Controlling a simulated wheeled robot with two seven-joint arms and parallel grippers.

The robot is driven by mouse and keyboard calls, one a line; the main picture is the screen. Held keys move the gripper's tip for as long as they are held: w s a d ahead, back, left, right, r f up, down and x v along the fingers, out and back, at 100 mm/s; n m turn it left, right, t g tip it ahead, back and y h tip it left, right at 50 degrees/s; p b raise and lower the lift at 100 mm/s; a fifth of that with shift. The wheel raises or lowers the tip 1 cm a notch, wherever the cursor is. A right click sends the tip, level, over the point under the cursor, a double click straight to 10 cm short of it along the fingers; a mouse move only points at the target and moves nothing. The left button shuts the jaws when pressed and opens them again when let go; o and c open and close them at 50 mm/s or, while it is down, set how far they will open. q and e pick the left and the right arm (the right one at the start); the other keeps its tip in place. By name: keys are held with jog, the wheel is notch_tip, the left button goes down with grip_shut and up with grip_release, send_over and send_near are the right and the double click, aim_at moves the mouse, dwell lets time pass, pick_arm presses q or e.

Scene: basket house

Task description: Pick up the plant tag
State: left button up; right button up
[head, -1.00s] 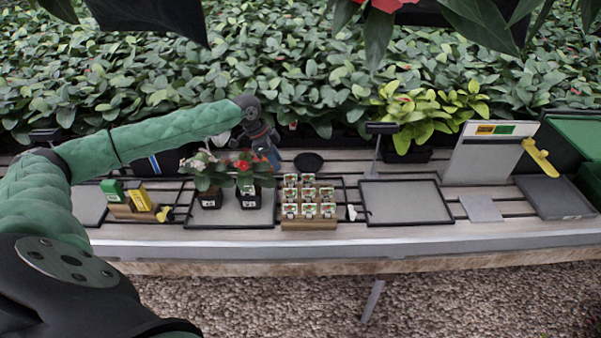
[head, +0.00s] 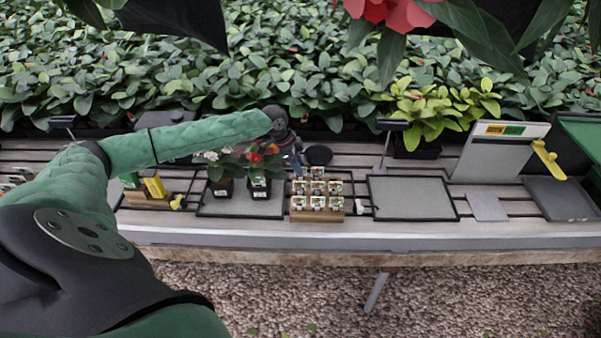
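Several small plant tags (head: 317,187), white with green and red prints, stand in rows in a wooden block (head: 317,214) on the bench. My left arm reaches in from the left, over the potted plants. My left gripper (head: 295,154) points down just behind and left of the tag block; it looks apart from the tags. Its fingers are small, dark and partly hidden by the flowers, so I cannot tell whether they are open or shut. My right gripper is not in view.
Two potted flowering plants (head: 240,165) stand on a tray (head: 236,207) left of the tags. An empty framed tray (head: 411,198) lies to the right. A black round dish (head: 319,155) sits behind the tags. Large leaves and a red flower (head: 385,10) hang at the top.

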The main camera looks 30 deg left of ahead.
pick_arm(q)
jog(key=shift+d+f, duration=0.1)
jog(key=shift+f, duration=0.15)
grip_shut()
